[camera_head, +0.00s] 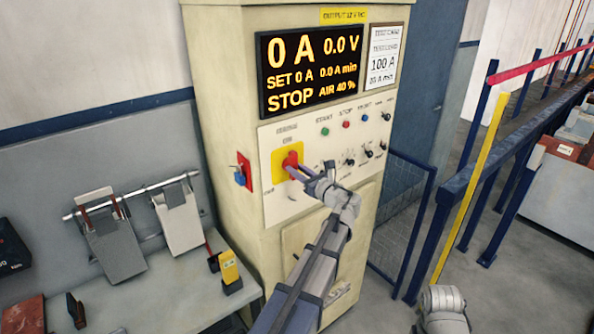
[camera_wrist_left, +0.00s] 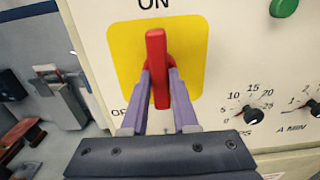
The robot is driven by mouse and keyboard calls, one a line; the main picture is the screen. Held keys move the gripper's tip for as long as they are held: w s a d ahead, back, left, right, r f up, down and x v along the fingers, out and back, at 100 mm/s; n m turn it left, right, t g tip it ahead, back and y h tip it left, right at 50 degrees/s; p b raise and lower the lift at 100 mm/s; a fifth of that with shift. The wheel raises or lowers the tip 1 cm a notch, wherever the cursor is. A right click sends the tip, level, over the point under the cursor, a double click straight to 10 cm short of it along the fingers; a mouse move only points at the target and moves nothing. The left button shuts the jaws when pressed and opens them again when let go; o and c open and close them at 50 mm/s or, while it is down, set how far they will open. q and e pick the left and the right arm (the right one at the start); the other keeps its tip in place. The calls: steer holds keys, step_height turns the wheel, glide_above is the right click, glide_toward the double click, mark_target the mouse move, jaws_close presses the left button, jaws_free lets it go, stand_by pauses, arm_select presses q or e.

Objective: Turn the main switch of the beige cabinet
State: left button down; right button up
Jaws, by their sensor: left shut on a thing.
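The beige cabinet (camera_head: 228,120) stands in the middle of the head view. Its main switch (camera_head: 291,161) is a red handle on a yellow plate on the front panel. In the left wrist view the red handle (camera_wrist_left: 157,68) stands upright on the yellow plate (camera_wrist_left: 190,40), towards the printed ON. Part of an OFF label shows at the lower left of the plate. My left gripper (camera_wrist_left: 159,88) has its two purple fingers on either side of the handle and is shut on it. The gripper also shows at the switch in the head view (camera_head: 296,172).
The cabinet's display (camera_head: 318,68) reads 0 A, 0.0 V and STOP. Coloured buttons and several knobs sit right of the switch. A red-and-blue side switch (camera_head: 242,172) sticks out on the left. A bench (camera_head: 165,300) stands left, a blue railing (camera_head: 440,210) right.

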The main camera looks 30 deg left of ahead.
arm_select(q)
steer(key=shift+n, duration=8.9)
steer(key=c, duration=0.7)
jaws_free()
steer(key=shift+v, duration=3.95)
